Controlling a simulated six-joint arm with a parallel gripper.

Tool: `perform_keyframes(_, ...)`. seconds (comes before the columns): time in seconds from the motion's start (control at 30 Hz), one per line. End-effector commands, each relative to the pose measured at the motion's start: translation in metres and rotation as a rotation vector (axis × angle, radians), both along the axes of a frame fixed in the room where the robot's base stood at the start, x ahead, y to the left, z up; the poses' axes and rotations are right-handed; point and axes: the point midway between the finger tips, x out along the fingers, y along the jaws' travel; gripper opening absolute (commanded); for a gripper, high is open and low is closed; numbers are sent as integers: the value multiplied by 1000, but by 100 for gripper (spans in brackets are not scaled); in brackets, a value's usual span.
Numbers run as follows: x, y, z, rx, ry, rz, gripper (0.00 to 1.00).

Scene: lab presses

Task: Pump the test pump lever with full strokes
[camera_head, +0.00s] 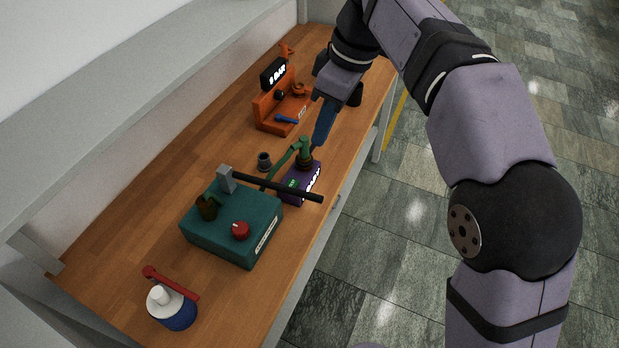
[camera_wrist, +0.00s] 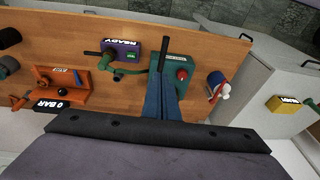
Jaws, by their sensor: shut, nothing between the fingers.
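The teal pump box (camera_head: 232,228) sits on the wooden bench. It has a grey post (camera_head: 227,178), a red knob (camera_head: 241,230) and a long black lever (camera_head: 280,187) reaching right toward the bench's front edge. In the wrist view the lever (camera_wrist: 163,52) points up from the box, beyond the fingertips. My gripper (camera_head: 318,145) is shut and empty. Its blue fingers hang near the green fitting on the purple box, apart from the lever. In the wrist view the fingers (camera_wrist: 162,78) hide part of the teal box.
A purple box (camera_head: 300,186) with a READY display (camera_wrist: 122,44) stands beside the teal box. An orange press (camera_head: 282,108) with a 0 BAR display stands farther back. A blue-and-white container (camera_head: 172,308) with a red handle stands at the near end. Bare bench lies along the wall.

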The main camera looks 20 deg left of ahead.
Motion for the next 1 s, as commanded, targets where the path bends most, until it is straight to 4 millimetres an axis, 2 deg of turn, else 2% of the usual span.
perform_keyframes(0.17, -1, 1, -3, 0, 2, 1, 0)
perform_keyframes(0.37, -2, 5, -19, -1, 2, 3, 0)
perform_keyframes(0.83, -8, 24, -97, -2, 3, 3, 0)
perform_keyframes(1.0, -12, 20, -116, -2, 2, 2, 0)
